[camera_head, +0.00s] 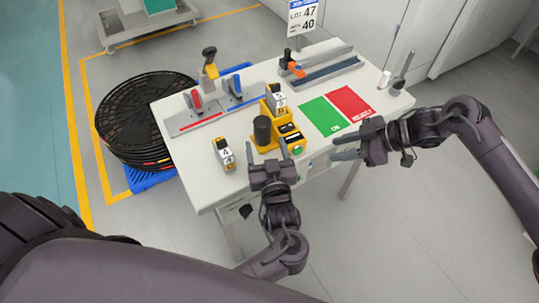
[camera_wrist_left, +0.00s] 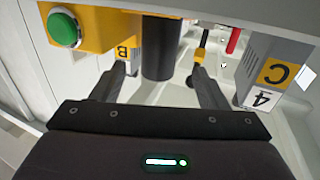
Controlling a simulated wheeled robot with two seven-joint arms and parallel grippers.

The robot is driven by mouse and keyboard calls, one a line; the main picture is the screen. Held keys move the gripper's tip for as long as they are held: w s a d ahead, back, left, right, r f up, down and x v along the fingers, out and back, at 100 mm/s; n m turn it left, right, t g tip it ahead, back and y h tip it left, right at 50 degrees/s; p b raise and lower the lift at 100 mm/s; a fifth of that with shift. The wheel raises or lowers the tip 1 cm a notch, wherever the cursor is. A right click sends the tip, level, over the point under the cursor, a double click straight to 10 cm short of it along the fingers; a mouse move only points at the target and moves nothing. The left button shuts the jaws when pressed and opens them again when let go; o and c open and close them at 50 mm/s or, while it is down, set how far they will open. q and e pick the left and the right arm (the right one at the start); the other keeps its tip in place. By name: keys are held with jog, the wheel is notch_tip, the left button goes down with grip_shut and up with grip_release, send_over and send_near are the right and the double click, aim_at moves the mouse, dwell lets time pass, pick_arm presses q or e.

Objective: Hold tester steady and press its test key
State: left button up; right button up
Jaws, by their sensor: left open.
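The tester is a yellow unit (camera_head: 290,131) near the table's front edge, with a black cylinder (camera_head: 262,130) at its left and a green key (camera_head: 298,149) on its front. In the left wrist view the green key (camera_wrist_left: 63,28) is at the upper left and the black cylinder (camera_wrist_left: 158,50) at the top middle. My right gripper (camera_head: 335,149) is open and empty, right of the tester, pointing left toward the green key.
A grey-and-yellow block (camera_head: 223,154) labelled 4 stands left of the tester; it also shows in the left wrist view (camera_wrist_left: 272,70). Green (camera_head: 322,117) and red (camera_head: 350,104) mats lie to the right. A fixture with red and blue handles (camera_head: 214,110) is behind.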

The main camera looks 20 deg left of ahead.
aim_at(264, 136)
pick_arm(q)
jog(key=shift+x, duration=2.6)
jog(key=shift+d, duration=0.1)
jog(key=c, duration=1.3)
jog(key=shift+c, duration=0.2)
pick_arm(e)
grip_shut()
pick_arm(q)
jog(key=shift+f, duration=0.1)
